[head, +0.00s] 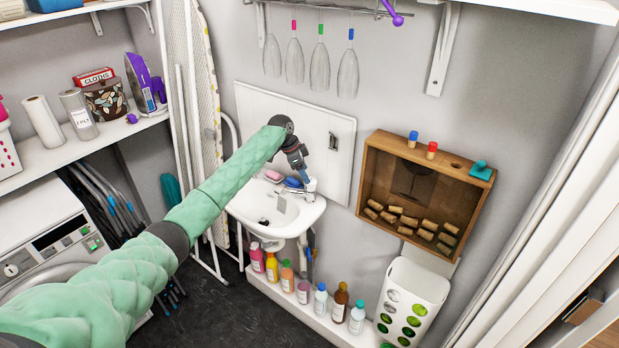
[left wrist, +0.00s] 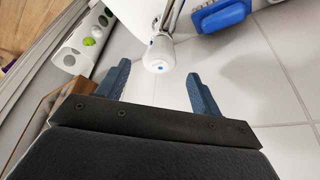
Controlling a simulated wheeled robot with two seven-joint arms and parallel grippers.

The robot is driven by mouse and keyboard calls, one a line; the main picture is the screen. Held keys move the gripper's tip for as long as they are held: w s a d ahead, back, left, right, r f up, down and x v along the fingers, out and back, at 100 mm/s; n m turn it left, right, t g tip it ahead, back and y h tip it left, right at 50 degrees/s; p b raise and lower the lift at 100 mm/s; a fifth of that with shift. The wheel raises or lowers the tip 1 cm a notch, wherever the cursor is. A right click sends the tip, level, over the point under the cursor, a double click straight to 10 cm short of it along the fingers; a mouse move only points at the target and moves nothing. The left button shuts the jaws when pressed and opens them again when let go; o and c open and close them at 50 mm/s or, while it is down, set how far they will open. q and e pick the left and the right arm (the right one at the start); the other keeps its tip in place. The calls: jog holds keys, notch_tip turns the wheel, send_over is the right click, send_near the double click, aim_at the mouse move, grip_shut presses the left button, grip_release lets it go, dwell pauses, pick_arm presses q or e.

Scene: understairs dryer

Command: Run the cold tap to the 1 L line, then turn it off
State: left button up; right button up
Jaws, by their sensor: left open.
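The tap (head: 311,187) stands at the back right of the white sink (head: 270,222). In the left wrist view the tap (left wrist: 160,54) shows a white rounded end with a small blue mark. My left gripper (head: 303,174) is at the tap, over the back of the sink. In the left wrist view its two blue fingers (left wrist: 157,72) are open, and the tap's end lies between them in the picture. I cannot tell whether they touch it. I see no water running and no readable 1 L line. My right gripper is not in view.
A pink soap (head: 273,175) and a blue brush-like item (head: 293,182) lie on the sink's back edge, close to the gripper. Several bottles (head: 303,293) stand on a low ledge below. A wooden box of corks (head: 368,180) hangs to the right.

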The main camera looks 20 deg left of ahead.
pick_arm(q)
jog(key=shift+p+x, duration=0.75)
jog(key=shift+x, duration=1.6)
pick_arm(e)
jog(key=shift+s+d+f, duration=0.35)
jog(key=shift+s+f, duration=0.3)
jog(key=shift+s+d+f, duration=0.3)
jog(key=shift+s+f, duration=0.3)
pick_arm(q)
jog(key=c, duration=1)
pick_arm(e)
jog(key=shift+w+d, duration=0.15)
